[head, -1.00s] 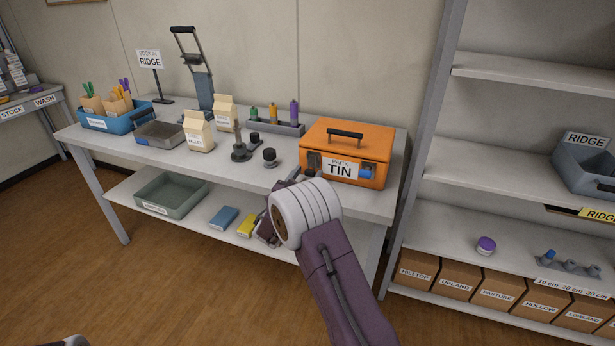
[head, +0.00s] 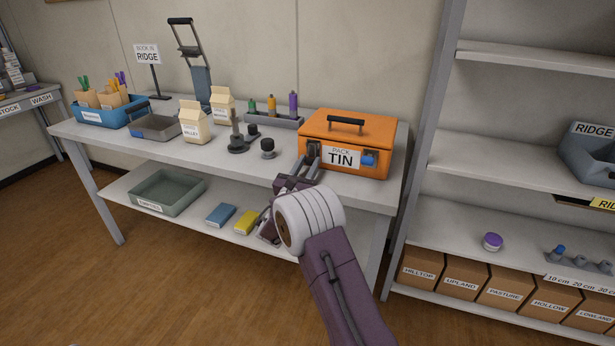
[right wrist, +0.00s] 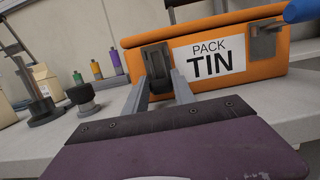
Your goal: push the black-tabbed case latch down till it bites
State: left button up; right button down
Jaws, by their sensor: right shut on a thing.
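The orange case (head: 345,128) labelled PACK TIN stands on the table's right end, lid closed, with a black handle on top. The black-tabbed latch (right wrist: 154,62) is on its front, left of the label; in the head view my fingers partly cover this latch (head: 313,149). My right gripper (head: 306,166) reaches up to it, and in the right wrist view the gripper's two grey fingers (right wrist: 160,88) are shut on the black tab. A second latch with a blue tab (head: 369,160) is on the front right. My left gripper is not in view.
A black knob (head: 268,148) and a grey post on a round base (head: 237,140) stand left of the case. Cartons (head: 197,124), a rack of coloured tubes (head: 272,117) and a blue bin (head: 98,115) are further left. Shelving (head: 500,160) stands at the right.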

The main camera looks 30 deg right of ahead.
jog(key=shift+f, duration=0.15)
jog(key=c, duration=1)
grip_release()
jog(key=shift+c, duration=0.2)
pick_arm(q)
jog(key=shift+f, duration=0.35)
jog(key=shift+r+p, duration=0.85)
pick_arm(e)
jog(key=v, duration=0.9)
